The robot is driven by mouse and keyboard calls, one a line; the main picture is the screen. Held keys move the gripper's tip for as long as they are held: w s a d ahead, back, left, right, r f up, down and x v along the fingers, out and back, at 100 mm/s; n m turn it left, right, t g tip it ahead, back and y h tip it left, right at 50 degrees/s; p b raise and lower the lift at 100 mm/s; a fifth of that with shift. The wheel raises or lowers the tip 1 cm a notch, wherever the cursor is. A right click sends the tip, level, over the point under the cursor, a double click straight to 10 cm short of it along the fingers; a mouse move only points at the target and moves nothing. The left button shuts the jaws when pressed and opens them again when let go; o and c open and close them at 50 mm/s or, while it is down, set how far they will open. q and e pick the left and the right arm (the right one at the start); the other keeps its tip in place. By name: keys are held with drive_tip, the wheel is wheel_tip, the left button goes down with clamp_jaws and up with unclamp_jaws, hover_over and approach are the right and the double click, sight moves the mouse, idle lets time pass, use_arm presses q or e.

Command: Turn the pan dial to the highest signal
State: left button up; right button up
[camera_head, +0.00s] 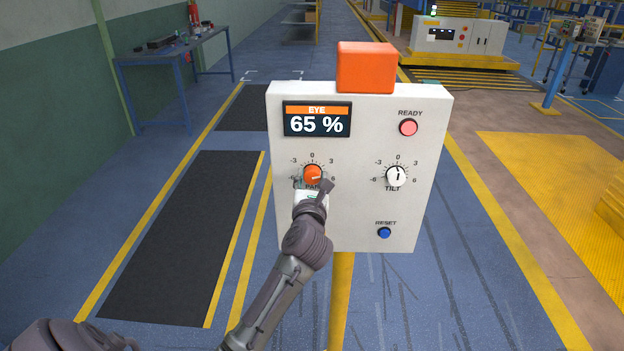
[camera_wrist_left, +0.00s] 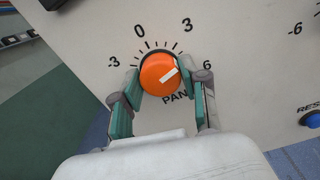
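The orange pan dial (camera_head: 313,173) is on the left of a white control panel (camera_head: 345,215). In the left wrist view the dial (camera_wrist_left: 158,76) has a white pointer aimed between 3 and 6, nearer 6. The display (camera_head: 317,119) reads "EYE 65 %". My left gripper (camera_wrist_left: 163,76) faces the panel, with one finger on each side of the dial, closed in on it. In the head view, my left gripper (camera_head: 316,187) hides the lower part of the dial and its label. My right gripper is not in view.
The white tilt dial (camera_head: 396,176), pink READY button (camera_head: 408,128) and blue RESET button (camera_head: 384,233) share the panel. An orange box (camera_head: 366,67) tops it, and a yellow post (camera_head: 341,300) stands below. A blue table (camera_head: 175,55) stands back left.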

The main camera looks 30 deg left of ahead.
use_arm(q)
drive_tip(key=c, duration=0.5)
drive_tip(key=shift+c, duration=0.2)
drive_tip(key=shift+n, duration=0.4)
drive_tip(key=n+b, duration=0.1)
drive_tip(key=n, duration=0.3)
drive_tip(key=shift+f, duration=0.1)
drive_tip(key=shift+n+b, duration=0.3)
drive_tip(key=shift+n, duration=0.8)
drive_tip(key=o, duration=1.1)
drive_tip(key=shift+o, duration=0.2)
